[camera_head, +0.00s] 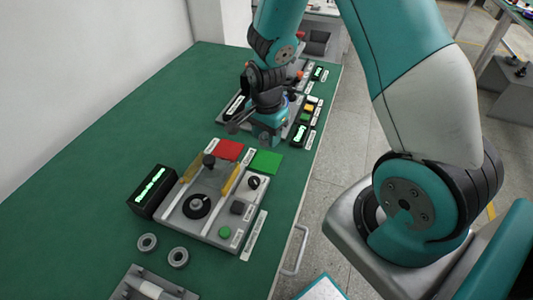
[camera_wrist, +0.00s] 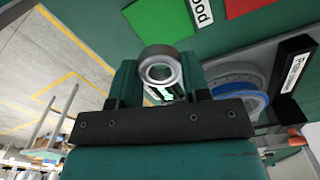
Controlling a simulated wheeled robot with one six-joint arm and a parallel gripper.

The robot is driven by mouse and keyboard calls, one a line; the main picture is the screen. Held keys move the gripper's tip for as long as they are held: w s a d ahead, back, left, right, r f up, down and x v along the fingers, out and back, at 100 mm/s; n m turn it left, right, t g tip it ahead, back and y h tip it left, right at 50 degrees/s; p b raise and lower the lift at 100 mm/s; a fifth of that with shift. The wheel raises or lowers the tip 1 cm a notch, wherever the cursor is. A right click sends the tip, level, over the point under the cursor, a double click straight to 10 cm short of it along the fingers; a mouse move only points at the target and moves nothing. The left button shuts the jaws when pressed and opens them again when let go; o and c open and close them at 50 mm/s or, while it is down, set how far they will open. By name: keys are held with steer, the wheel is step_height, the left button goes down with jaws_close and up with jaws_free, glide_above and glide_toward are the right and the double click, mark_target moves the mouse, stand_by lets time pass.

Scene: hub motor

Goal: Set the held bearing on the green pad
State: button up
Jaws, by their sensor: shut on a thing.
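The bearing (camera_wrist: 160,66), a grey metal ring, is held between the two fingers of my gripper (camera_wrist: 160,85) in the wrist view. In the head view my gripper (camera_head: 268,137) is over the bench, just behind the green pad, and the bearing in it cannot be made out. The green pad (camera_head: 266,161) is a flat bright green square, with a red pad (camera_head: 229,150) to its left. In the wrist view the green pad (camera_wrist: 160,20) is beyond the bearing and looks bare, next to a label; the red pad (camera_wrist: 245,6) is to its right.
A grey control panel (camera_head: 215,204) with a dial, knob and buttons stands in front of the pads. A black display box (camera_head: 152,191) is to its left. Two loose rings (camera_head: 147,242) (camera_head: 178,257) lie nearer on the green bench. Another panel stands behind my gripper. The bench's left side is clear.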

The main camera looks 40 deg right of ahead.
mark_target(267, 161)
step_height(267, 161, down, 8)
steer(key=shift+r, duration=0.1)
stand_by(0.4)
steer(key=o, duration=1)
